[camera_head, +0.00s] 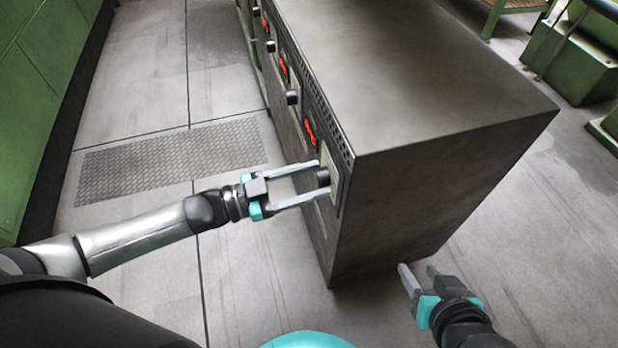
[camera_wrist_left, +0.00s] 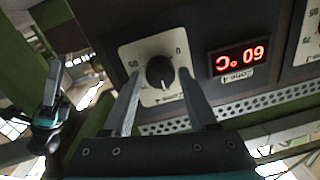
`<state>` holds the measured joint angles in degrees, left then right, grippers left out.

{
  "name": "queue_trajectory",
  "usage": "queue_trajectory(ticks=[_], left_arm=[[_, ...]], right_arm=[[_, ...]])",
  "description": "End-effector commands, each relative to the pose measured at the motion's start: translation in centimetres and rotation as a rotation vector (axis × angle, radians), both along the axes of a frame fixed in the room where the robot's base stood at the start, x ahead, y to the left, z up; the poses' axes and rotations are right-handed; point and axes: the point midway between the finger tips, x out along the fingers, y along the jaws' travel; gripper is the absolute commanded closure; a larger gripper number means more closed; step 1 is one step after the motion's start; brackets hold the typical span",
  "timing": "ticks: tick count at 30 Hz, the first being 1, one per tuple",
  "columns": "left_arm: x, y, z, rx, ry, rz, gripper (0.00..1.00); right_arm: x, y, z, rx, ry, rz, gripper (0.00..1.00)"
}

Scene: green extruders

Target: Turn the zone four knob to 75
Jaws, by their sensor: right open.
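The zone four knob (camera_head: 323,177) is black, on a pale dial plate at the near end of the cabinet's panel. In the left wrist view the knob (camera_wrist_left: 160,72) sits upside down, near the "Zone 4" label. The red display (camera_wrist_left: 240,61) beside it appears to read 60 °C, inverted. My left gripper (camera_head: 321,179) is open, its fingers on either side of the knob. The left wrist view shows gaps between the fingers and the knob, so no grip is visible. My right gripper (camera_head: 417,270) is open and empty, low beside the cabinet's near corner.
The dark cabinet (camera_head: 430,80) has more knobs (camera_head: 292,97) and red displays further along its panel. A perforated strip (camera_wrist_left: 240,106) borders the panel. Green machinery stands at the left and upper right. The floor (camera_head: 150,110) left of the cabinet is clear.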

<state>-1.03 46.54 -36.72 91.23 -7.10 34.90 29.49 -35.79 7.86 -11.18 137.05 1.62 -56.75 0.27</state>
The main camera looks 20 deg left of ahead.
Motion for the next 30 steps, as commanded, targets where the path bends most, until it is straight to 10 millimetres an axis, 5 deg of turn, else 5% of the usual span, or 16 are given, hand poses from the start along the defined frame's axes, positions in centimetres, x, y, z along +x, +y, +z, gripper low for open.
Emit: queue_trajectory(ticks=[15, 30], left_arm=[[-0.03, 0.03, -0.04, 0.001, 0.001, 0.0, 1.0], [-0.02, 0.05, -0.05, 0.053, -0.076, 0.002, 1.0]], right_arm=[[0.0, -0.04, -0.02, -0.001, 0.001, -0.001, 0.5], [-0.48, -0.71, 0.31, -0.023, 0.047, -0.008, 0.5]])
